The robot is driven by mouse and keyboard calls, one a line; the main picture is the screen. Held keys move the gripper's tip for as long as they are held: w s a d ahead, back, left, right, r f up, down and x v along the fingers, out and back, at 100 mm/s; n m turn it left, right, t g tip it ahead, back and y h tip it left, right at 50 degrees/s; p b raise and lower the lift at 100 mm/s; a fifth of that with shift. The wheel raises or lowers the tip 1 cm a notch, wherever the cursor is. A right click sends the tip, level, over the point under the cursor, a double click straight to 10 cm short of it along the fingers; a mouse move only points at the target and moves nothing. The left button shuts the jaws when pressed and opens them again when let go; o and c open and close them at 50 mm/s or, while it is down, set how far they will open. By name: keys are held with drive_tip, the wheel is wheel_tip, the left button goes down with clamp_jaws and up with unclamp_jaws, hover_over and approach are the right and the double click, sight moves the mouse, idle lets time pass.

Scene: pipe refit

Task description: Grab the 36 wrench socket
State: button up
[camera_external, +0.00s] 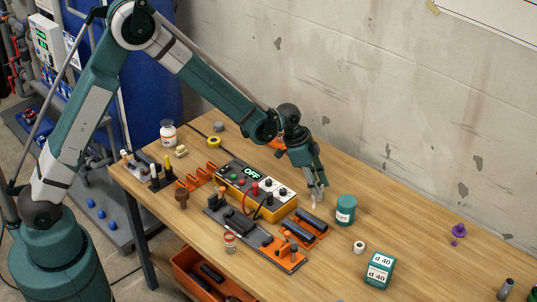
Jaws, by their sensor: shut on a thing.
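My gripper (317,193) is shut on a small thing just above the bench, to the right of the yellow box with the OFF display. The held thing is mostly hidden by the fingers and too small to name. No marking "36" is readable anywhere in view, so I cannot tell which thing is the 36 wrench socket. An orange holder (318,237) with dark tools lies just below my gripper in the picture. A grey and orange tray (290,266) with dark tools and upright pieces lies to its left.
The yellow box (287,208) stands close to my gripper on its left, with cables. A teal jar (345,212) stands just right of it. A teal "d 40" block (379,272) and a white ring (359,247) stand further right.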

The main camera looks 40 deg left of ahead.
drive_tip(key=shift+r, duration=0.15)
wheel_tip(320, 180, up, 10)
drive_tip(key=shift+f+p, duration=0.1)
drive_tip(key=shift+p, duration=0.6)
idle(0.5)
